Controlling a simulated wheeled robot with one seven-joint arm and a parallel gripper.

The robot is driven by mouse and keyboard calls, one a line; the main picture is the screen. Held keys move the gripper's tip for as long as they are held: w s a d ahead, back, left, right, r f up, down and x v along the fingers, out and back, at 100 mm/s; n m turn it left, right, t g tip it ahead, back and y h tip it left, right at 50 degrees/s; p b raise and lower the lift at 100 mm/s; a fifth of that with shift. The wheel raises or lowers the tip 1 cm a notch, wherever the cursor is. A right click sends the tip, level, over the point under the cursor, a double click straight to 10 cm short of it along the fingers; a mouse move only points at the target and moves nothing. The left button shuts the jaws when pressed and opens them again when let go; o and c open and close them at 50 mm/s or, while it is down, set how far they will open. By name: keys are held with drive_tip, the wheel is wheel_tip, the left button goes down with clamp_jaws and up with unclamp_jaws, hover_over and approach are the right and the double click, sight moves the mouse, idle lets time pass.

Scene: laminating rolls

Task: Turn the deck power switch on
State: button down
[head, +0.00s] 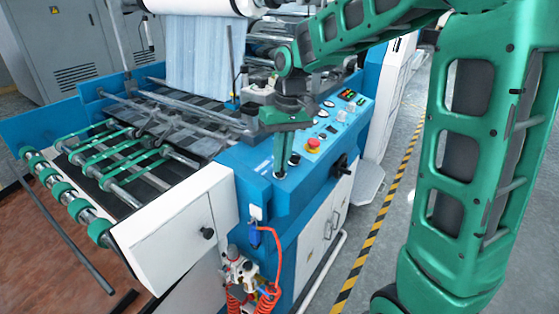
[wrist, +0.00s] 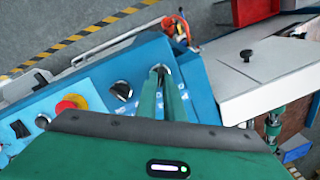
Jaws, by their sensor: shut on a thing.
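My gripper (head: 280,172) points down at the near end of the blue machine's control panel (head: 335,128). In the wrist view its green fingers (wrist: 161,74) are shut on a small rotary switch, which appears to be the deck power switch. The fingers hide most of it; a bit of its light rim shows around the fingertips. Its on or off position cannot be read. A black knob with a silver ring (wrist: 122,90) sits beside the fingers, apart from them. It also shows in the head view (head: 294,159).
A red emergency stop on a yellow base (head: 313,145) and several small buttons lie farther along the panel. Green-ringed rollers (head: 62,190) and a white side cover (head: 180,235) are to the left. Red coiled hoses (head: 268,300) hang below. The floor beyond the striped line is clear.

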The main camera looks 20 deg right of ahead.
drive_tip(key=shift+s+d+f, duration=0.1)
drive_tip(key=shift+s+f, duration=0.1)
drive_tip(key=c, duration=1.9)
unclamp_jaws()
drive_tip(key=shift+o, duration=0.2)
drive_tip(key=shift+s, duration=0.1)
drive_tip(key=shift+f, duration=0.1)
drive_tip(key=shift+r, duration=0.2)
wheel_tip(320, 180, up, 10)
drive_tip(key=d, duration=0.1)
drive_tip(key=shift+w+r, duration=0.2)
drive_tip(key=shift+w, duration=0.1)
drive_tip(key=shift+s+d, duration=0.1)
